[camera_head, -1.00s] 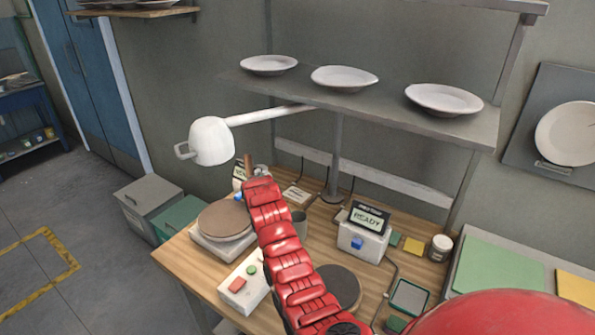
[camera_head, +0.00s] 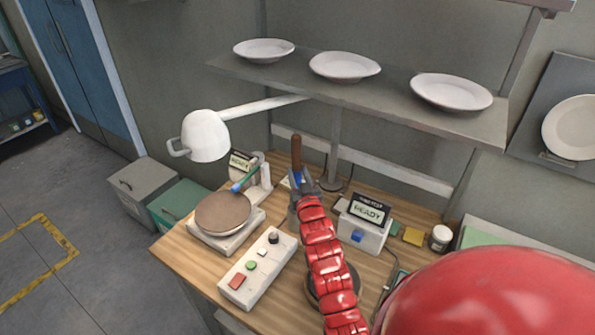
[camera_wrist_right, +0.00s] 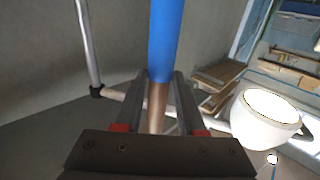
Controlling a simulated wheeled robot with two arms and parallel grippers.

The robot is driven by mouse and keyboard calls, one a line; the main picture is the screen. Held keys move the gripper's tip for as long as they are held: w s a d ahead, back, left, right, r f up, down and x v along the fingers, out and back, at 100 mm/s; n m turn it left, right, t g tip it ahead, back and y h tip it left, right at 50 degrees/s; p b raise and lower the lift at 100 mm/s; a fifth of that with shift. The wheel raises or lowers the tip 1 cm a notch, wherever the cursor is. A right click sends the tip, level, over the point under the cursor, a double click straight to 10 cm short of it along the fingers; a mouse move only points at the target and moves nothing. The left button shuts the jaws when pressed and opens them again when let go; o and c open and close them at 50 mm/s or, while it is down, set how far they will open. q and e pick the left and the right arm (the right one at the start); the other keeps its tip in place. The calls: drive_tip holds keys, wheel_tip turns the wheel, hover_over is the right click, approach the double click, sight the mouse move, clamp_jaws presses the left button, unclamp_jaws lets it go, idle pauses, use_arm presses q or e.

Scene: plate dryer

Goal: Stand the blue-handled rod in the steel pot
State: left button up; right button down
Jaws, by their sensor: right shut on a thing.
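My right gripper (camera_head: 298,188) is shut on the blue-handled rod (camera_head: 296,150). In the head view the rod stands nearly upright, brown part up and blue part lower, near the jaws. In the right wrist view the blue part (camera_wrist_right: 166,40) shows beyond the fingers, and the brown part passes between them (camera_wrist_right: 156,105). My left gripper is not in view.
A round brown-topped plate (camera_head: 223,213) and a white button box (camera_head: 256,265) are left of the arm. A READY timer box (camera_head: 365,225) is to its right. A white lamp (camera_head: 206,137) and a shelf (camera_head: 400,95) with plates overhang the wooden bench.

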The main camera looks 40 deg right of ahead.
wheel_tip(320, 180, down, 12)
drive_tip(key=b, duration=0.6)
drive_tip(key=shift+f, duration=0.25)
idle(0.4)
drive_tip(key=shift+c, duration=2.1)
unclamp_jaws()
drive_tip(key=s+a+r, duration=0.2)
drive_tip(key=s+a, duration=0.2)
drive_tip(key=s, duration=0.2)
drive_tip(key=s+a+r+b, duration=0.1)
drive_tip(key=s+a+r, duration=0.2)
drive_tip(key=s, duration=0.4)
drive_tip(key=shift+s+a+b, duration=0.3)
drive_tip(key=shift+a, duration=0.4)
